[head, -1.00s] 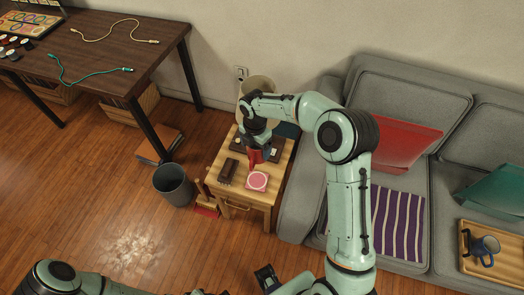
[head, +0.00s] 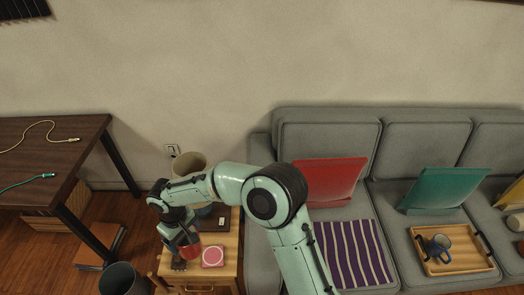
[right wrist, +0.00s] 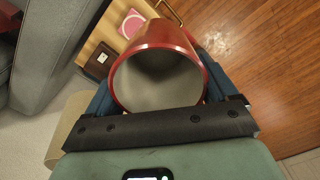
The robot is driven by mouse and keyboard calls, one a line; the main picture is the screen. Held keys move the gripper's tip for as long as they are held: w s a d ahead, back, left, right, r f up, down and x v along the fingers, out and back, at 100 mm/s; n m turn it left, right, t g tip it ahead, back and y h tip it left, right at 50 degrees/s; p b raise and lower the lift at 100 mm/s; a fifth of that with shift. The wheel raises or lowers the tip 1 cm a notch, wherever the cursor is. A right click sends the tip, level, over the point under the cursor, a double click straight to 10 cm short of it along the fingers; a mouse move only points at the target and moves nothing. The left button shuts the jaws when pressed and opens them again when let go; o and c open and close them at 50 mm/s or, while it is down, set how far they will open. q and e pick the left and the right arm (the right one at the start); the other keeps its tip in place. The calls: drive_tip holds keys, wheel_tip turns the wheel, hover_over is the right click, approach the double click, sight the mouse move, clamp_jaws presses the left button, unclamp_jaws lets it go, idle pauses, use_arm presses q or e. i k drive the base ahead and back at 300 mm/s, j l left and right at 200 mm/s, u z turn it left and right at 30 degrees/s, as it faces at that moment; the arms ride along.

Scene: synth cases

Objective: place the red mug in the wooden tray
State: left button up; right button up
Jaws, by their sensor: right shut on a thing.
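The red mug (head: 191,250) is held in my right gripper (head: 182,243), near the left part of the small wooden side table. In the right wrist view the mug (right wrist: 168,35) fills the space between the dark blue fingers of my right gripper (right wrist: 157,85), with its grey inside facing the camera. The wooden tray (head: 468,243) lies on the sofa seat at the right, with dark handles. My left gripper is out of view.
The side table (head: 226,268) bears a pink-and-white coaster (head: 213,257). The grey sofa (head: 400,225) holds red (head: 328,182) and teal (head: 440,190) cushions and a striped purple cloth (head: 352,252). A grey bin (head: 120,279) stands on the floor left of the table.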

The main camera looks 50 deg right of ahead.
sight(467, 253)
drive_tip(key=k+l, duration=0.3)
drive_tip(key=k, duration=0.15)
drive_tip(key=k+l+u, duration=0.15)
drive_tip(key=k, duration=0.25)
drive_tip(key=k+l, duration=0.35)
drive_tip(key=k+l+u, duration=0.1)
drive_tip(key=k+l, duration=0.35)
drive_tip(key=k+l+u, duration=0.15)
drive_tip(key=k+l, duration=0.2)
drive_tip(key=k, duration=0.2)
drive_tip(key=k+l+u, duration=0.1)
drive_tip(key=k+l, duration=0.25)
drive_tip(key=k, duration=0.15)
drive_tip(key=k+l+u, duration=0.2)
drive_tip(key=k+l, duration=0.55)
drive_tip(key=l, duration=0.2)
drive_tip(key=k+l, duration=0.15)
drive_tip(key=l, duration=0.2)
drive_tip(key=k+l+u, duration=0.1)
drive_tip(key=l, duration=0.25)
